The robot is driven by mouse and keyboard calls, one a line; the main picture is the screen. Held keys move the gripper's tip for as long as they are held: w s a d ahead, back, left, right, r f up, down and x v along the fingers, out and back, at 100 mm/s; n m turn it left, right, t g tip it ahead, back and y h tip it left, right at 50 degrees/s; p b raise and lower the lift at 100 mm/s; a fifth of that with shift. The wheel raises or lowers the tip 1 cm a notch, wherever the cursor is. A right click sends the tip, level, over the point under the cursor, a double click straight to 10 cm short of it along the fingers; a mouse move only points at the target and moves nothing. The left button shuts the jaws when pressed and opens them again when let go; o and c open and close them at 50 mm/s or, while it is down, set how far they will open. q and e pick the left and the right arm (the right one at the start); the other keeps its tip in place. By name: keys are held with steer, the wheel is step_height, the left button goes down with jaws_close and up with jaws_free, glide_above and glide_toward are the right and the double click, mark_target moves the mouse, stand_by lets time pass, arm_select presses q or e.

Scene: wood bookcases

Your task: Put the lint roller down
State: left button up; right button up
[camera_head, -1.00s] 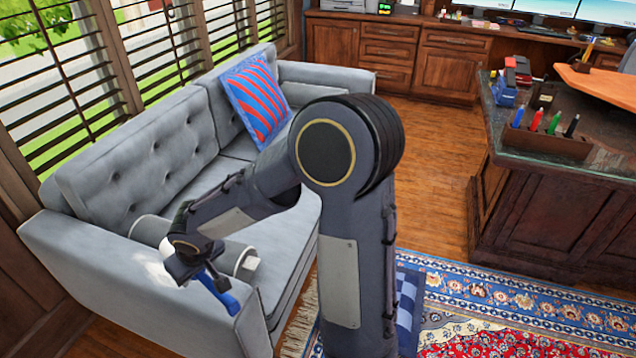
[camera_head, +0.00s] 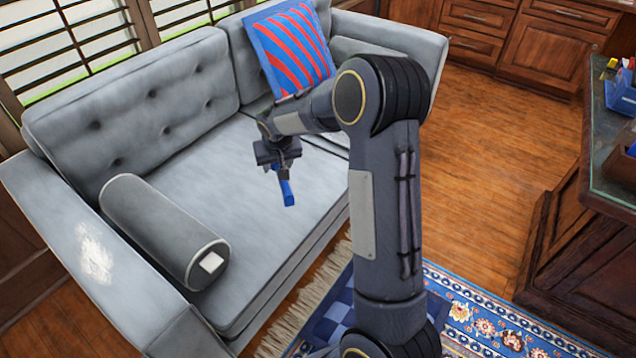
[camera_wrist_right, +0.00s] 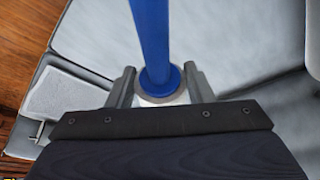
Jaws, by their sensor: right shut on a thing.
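The lint roller (camera_head: 287,193) shows as a blue handle pointing down from my right gripper (camera_head: 279,165) in the head view. The gripper is over the grey sofa's seat (camera_head: 205,165), in front of the striped cushion. In the right wrist view, the two fingers (camera_wrist_right: 160,87) are on either side of the roller's pale round part, with the blue handle (camera_wrist_right: 152,40) running up the picture. The gripper is shut on the lint roller. The roller's far part is hidden by the gripper. My left gripper is not in view.
A grey bolster (camera_head: 150,220) lies by the near armrest, which has a white patch (camera_head: 95,252). A red and blue cushion (camera_head: 290,45) leans on the backrest. The desk (camera_head: 560,240) stands at right. The middle of the seat is clear.

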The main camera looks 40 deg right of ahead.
steer(key=w+d+f+m+b, duration=0.1)
steer(key=w+d+f+b, duration=0.15)
steer(key=d+f, duration=0.35)
steer(key=w+d+f+m+b, duration=0.1)
steer(key=w+d+f+b, duration=0.15)
steer(key=d, duration=0.65)
steer(key=b, duration=0.1)
glide_above(315, 168)
steer(key=s+a, duration=0.1)
steer(key=s, duration=0.1)
steer(key=shift+h, duration=0.3)
steer(key=f, duration=0.5)
steer(key=shift+w+a+f, duration=0.1)
steer(key=shift+a+f, duration=0.05)
steer(key=shift+a, duration=0.05)
steer(key=shift+w+d+f, duration=0.1)
steer(key=shift+d+f, duration=0.2)
steer(key=shift+f, duration=0.05)
steer(key=shift+f+b, duration=0.7)
steer(key=shift+f, duration=0.9)
